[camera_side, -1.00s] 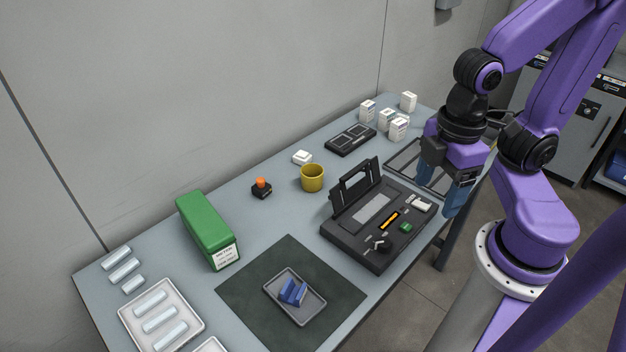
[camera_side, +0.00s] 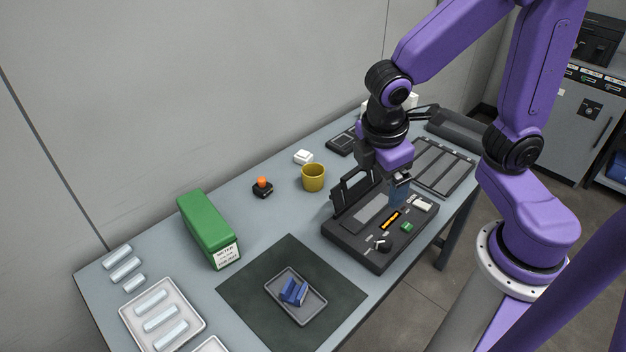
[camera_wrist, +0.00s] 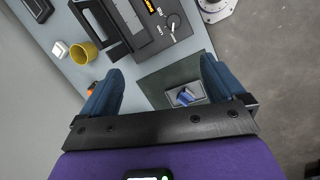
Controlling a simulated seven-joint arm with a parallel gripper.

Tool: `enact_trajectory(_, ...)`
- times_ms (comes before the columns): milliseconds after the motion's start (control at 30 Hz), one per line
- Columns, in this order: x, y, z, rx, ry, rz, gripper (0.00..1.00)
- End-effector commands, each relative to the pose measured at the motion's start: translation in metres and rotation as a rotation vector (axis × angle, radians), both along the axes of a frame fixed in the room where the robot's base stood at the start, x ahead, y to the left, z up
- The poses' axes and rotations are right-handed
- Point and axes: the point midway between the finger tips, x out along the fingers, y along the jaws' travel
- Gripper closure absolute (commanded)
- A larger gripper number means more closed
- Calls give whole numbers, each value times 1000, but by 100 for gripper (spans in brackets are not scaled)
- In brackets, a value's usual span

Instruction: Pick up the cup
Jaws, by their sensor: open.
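The yellow cup (camera_side: 313,178) stands upright on the grey table, behind and left of the black splicer case; it also shows at the upper left of the wrist view (camera_wrist: 84,52). My gripper (camera_side: 399,192) hangs above the splicer case, to the right of the cup and apart from it. In the wrist view my gripper (camera_wrist: 160,88) has its two blue fingers spread wide with nothing between them. The cup lies beyond the left finger there.
The black splicer case (camera_side: 345,232) with a raised lid stands between my gripper and the table's front. A green box (camera_side: 208,228), an orange-topped black device (camera_side: 262,188) and a small white box (camera_side: 303,157) stand near the cup. A dark mat (camera_side: 240,290) holds a small tray.

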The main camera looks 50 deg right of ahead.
Motion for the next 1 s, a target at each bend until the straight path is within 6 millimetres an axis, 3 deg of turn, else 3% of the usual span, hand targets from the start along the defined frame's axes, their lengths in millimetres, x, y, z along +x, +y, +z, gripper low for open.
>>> enact_trajectory(300, 106, 19, -40, -304, 14, 134, 4)
enact_trajectory(600, 189, 19, -95, -576, 77, 267, 4)
enact_trajectory(800, 229, 9, -138, -738, 142, 355, 4)
enact_trajectory(1000, 248, -2, -168, -839, 191, 416, 4)
